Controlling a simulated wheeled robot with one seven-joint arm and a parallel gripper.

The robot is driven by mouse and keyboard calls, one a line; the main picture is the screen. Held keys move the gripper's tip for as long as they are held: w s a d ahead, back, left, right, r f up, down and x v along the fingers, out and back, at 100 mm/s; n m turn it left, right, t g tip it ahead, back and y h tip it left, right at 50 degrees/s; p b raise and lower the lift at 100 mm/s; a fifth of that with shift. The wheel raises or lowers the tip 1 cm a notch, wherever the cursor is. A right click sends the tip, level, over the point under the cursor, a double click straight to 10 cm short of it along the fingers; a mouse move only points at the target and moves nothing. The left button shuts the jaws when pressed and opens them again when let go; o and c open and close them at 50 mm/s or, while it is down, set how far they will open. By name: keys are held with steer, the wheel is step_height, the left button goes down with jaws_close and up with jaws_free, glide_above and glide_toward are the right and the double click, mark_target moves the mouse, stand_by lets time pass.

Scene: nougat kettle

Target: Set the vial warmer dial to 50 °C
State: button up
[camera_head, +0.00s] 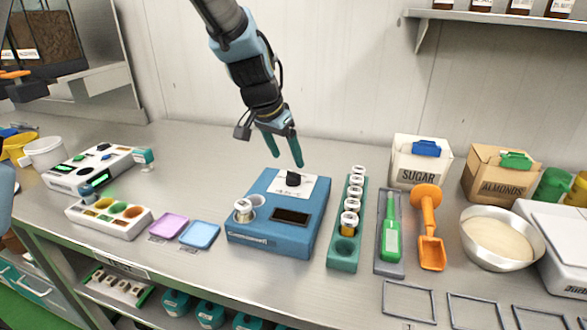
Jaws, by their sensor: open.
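The vial warmer (262,240) is a blue box on the steel counter, near the middle of the head view. Its black dial (293,179) sits on a white label on the back part of the top. The dial's setting and the scale marks are too small to read. A dark display (291,217) is at the front right of the top, and a capped vial (243,209) stands in the left one of two wells. My gripper (284,163) is open and empty, its teal fingers pointing down just above and behind the dial, apart from it.
A green rack (343,253) with several capped vials stands close to the warmer's right. Purple (168,225) and blue (199,234) trays lie to its left. A green tool (391,225), an orange scoop (430,230) and a bowl (497,237) are farther right. Behind the warmer is bare counter.

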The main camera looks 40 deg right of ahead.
mark_target(292, 173)
steer(key=p+x, duration=0.1)
steer(key=x, duration=0.5)
steer(key=shift+w+f, duration=0.1)
steer(key=shift+f, duration=0.2)
steer(key=shift+c, duration=0.2)
jaws_close()
